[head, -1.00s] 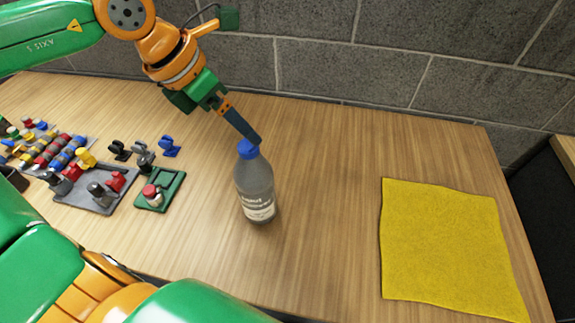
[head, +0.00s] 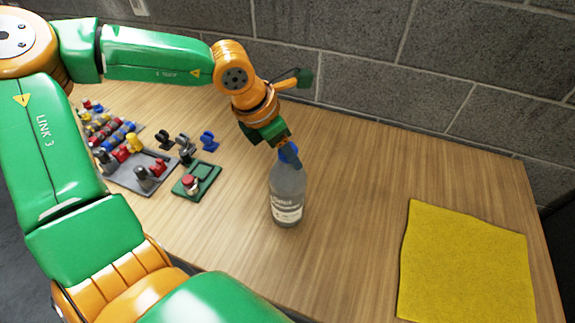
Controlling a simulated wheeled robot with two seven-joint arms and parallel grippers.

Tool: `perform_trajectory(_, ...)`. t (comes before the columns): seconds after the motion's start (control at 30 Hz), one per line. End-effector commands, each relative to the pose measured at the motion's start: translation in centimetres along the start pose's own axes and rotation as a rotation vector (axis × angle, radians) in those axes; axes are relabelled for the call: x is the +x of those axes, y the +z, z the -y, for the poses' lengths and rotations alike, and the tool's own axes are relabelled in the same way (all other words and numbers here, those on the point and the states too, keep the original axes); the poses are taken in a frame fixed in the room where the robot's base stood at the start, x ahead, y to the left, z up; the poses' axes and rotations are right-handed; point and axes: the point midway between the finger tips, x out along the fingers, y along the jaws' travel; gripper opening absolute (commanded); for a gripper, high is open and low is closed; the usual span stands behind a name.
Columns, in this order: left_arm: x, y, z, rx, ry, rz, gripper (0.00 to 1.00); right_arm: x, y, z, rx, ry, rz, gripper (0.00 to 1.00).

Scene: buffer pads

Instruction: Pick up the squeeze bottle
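The squeeze bottle (head: 287,192) is a grey translucent bottle with a blue cap and a pale label. It stands upright on the wooden table, near the middle of the head view. My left gripper (head: 289,154) reaches down from above, with its dark fingers at the blue cap. The fingers partly hide the cap, and I cannot tell whether they are closed on it. The bottle's base appears to be on the table. My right gripper is not in view.
A yellow cloth (head: 465,265) lies flat on the right of the table. A green tray (head: 207,180) with a red-topped button and a grey tray (head: 128,181) with small coloured parts lie left of the bottle. A grey block wall (head: 450,70) stands behind. Table between bottle and cloth is clear.

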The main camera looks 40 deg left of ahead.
Motion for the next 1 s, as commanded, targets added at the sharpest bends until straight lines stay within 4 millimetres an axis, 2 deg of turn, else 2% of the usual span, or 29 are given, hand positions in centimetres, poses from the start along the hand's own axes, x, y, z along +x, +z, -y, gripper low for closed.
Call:
perform_trajectory(0.47,-0.4,0.2,0.0,-0.003,-0.002,0.002,0.0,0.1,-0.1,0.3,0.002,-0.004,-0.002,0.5)
perform_trajectory(0.57,-2.0,0.9,0.0,-0.002,0.001,0.005,0.0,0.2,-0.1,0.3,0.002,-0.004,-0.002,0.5)
perform_trajectory(0.8,-7.4,3.1,0.0,-0.002,0.002,0.006,0.0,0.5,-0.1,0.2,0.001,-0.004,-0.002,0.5)
perform_trajectory(0.9,-8.7,3.7,-0.1,-0.003,0.001,0.003,0.0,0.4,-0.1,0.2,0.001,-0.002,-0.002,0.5)
perform_trajectory(1.0,-9.3,3.9,0.0,-0.001,0.0,0.002,0.0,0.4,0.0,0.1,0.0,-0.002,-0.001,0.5)
